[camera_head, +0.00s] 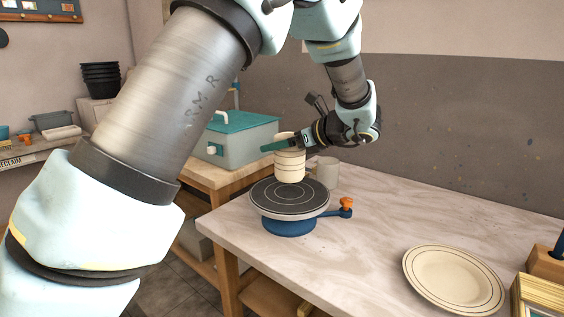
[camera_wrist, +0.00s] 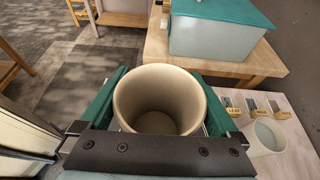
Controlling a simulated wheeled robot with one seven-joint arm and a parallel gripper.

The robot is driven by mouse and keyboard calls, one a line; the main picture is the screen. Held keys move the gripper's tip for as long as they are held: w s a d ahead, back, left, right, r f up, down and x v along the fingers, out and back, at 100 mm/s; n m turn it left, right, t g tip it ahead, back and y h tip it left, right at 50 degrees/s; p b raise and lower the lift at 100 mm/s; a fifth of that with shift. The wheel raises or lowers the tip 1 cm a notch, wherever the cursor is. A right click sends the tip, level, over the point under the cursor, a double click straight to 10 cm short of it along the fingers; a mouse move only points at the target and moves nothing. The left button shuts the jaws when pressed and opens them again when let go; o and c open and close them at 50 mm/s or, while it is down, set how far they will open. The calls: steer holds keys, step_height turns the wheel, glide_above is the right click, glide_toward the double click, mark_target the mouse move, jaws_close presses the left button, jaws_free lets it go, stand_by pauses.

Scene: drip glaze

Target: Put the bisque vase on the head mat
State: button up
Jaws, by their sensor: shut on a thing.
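The bisque vase (camera_head: 290,168) is cream with thin dark bands. It is upright over the far part of the dark, ringed head mat (camera_head: 285,202) on the blue turntable. I cannot tell whether its base touches the mat. My gripper (camera_head: 289,143) is shut on the vase near its top, reaching in from the right. In the wrist view the vase (camera_wrist: 122,100) shows its open round mouth, empty inside, between the two green fingers. The head mat is hidden in the wrist view.
A grey mug (camera_head: 328,172) stands just behind the turntable, right of the vase; the wrist view also shows it (camera_wrist: 267,138). An orange-knobbed handle (camera_head: 346,205) juts from the turntable. A banded plate (camera_head: 453,278) lies front right. A teal-lidded box (camera_head: 240,138) stands behind.

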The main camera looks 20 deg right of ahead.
mark_target(303, 155)
steer(key=shift+f, duration=2.2)
steer(key=o, duration=1.4)
steer(key=shift+c, duration=0.2)
steer(key=shift+s, duration=0.1)
steer(key=b+v, duration=0.1)
steer(key=v, duration=1.1)
